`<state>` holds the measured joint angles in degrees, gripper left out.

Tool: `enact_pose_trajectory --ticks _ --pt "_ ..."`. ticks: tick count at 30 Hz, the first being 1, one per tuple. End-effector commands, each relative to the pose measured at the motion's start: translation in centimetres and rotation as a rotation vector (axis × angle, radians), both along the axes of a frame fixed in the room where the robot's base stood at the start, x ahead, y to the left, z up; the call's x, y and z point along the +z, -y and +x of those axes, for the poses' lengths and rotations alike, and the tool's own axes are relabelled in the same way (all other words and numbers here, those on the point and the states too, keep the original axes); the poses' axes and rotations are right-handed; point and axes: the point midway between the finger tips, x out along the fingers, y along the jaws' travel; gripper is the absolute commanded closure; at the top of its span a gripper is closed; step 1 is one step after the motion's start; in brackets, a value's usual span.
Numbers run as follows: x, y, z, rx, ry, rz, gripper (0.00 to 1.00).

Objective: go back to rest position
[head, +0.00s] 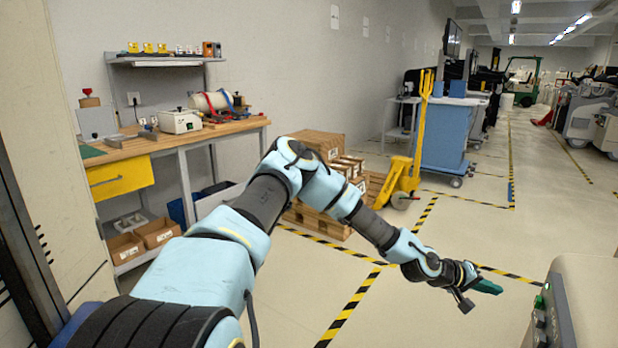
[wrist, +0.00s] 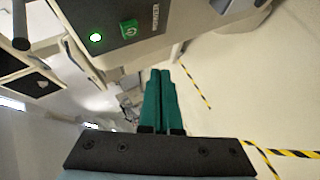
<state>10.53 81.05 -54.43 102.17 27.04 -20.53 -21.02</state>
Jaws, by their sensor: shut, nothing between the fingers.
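My gripper (head: 487,287) is at the end of my arm, which stretches out to the right over the open floor in the head view. In the wrist view its two green fingers (wrist: 162,98) lie side by side, shut, with nothing between them. The gripper is in the air and touches nothing that I can see.
A workbench (head: 215,133) is at left. A pallet with boxes, a yellow pallet jack (head: 405,178) and a blue cart (head: 443,135) stand behind.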

Motion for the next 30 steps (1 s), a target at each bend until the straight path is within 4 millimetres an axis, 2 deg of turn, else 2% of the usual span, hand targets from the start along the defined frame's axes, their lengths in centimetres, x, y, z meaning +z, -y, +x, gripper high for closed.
enact_pose_trajectory --ticks 10,14,17,20,26,30 --pt "0.1 -0.2 0.1 -0.003 0.003 0.004 1.00" --pt "0.4 -1.8 0.3 -0.031 0.037 0.058 1.00" --pt "0.7 -4.9 0.7 -0.071 0.089 0.156 1.00" --pt "1.1 -9.5 1.7 -0.108 0.146 0.292 1.00" --pt "3.3 -20.3 4.1 -0.128 0.217 0.564 1.00" --pt "6.2 -28.5 5.4 -0.098 0.230 0.741 1.00"
